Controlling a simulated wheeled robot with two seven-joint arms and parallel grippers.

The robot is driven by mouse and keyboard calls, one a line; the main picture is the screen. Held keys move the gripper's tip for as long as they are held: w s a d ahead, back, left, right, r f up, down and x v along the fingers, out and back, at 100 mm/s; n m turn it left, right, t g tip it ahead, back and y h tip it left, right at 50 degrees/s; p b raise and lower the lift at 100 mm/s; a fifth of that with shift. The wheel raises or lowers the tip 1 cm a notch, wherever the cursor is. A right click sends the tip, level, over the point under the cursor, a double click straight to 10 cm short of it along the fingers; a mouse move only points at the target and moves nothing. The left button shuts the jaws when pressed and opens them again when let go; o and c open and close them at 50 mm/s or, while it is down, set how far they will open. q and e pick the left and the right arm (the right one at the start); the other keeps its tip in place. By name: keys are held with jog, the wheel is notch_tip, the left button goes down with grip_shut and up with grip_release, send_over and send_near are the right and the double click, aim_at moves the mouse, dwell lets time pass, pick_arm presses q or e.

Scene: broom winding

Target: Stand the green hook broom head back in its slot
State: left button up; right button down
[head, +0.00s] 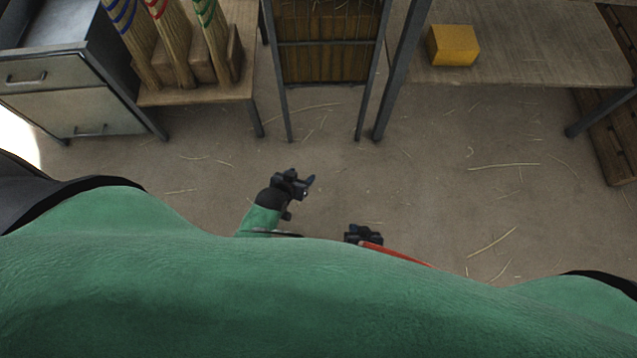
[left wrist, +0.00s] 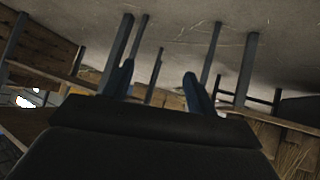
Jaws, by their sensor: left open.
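The green-banded broom head (head: 212,40) stands upright, leaning slightly, at the right end of a wooden rack (head: 235,55) on the low bench at upper left; its lower end is at the rack, and I cannot tell how it is seated. A red-banded (head: 172,45) and a blue-banded broom head (head: 135,45) stand to its left. My left gripper (head: 303,183) is over the floor, well away from the broom heads; its fingers are apart and empty in the left wrist view (left wrist: 158,70). My right gripper (head: 362,232) is low, mostly hidden by my body, beside a red rod (head: 395,253).
A grey drawer cabinet (head: 70,95) stands left of the bench (head: 195,95). A metal-framed straw bin (head: 330,45) is at top centre. A yellow block (head: 453,45) lies on a table (head: 540,60) at right. The straw-strewn floor between is clear.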

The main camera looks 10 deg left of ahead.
pick_arm(q)
jog(key=s+d+f+g+h, duration=0.1)
jog(key=s+d+f+g, duration=0.1)
jog(key=s+d+f, duration=0.3)
jog(key=s+d, duration=0.4)
jog(key=s, duration=0.4)
jog(key=shift+m, duration=0.3)
pick_arm(e)
jog(key=shift+s+f, duration=0.1)
jog(key=shift+s, duration=0.25)
jog(key=shift+w, duration=0.1)
pick_arm(q)
jog(key=shift+w, duration=0.1)
pick_arm(e)
jog(key=shift+w, duration=0.35)
